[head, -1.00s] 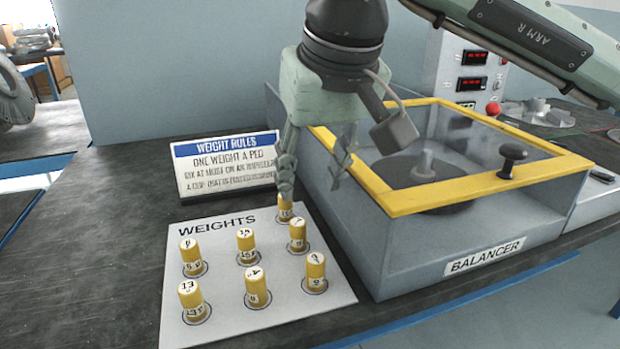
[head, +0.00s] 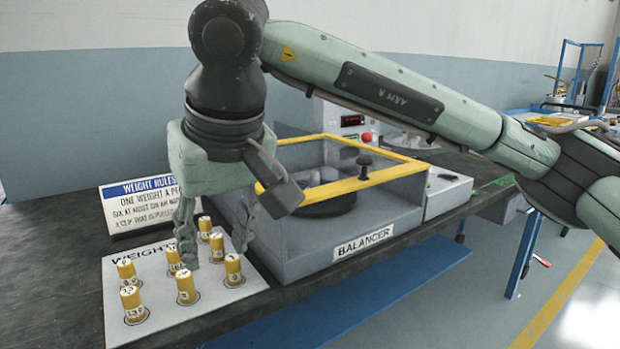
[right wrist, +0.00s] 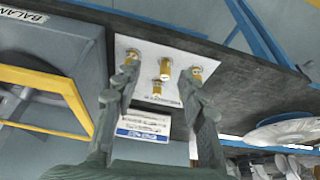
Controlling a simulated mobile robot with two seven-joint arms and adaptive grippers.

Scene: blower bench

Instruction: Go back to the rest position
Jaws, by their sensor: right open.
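My right gripper (head: 215,235) is open and empty. It hangs in the head view above the back of the white weights board, with its fingers pointing down and apart. The right wrist view also shows the two open fingers (right wrist: 155,88), with nothing between them in their grip. The yellow weights (head: 186,287) stand upright on the white board (head: 170,320), several of them, some partly hidden behind the fingers. My left gripper is not in view.
The balancer (head: 310,255) with a yellow-framed lid (head: 400,172) stands just right of the gripper. The weight rules sign (head: 130,208) stands behind the board. Dark bench surface (head: 50,290) is clear at the left. A floor area with a yellow line (head: 560,310) lies at the right.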

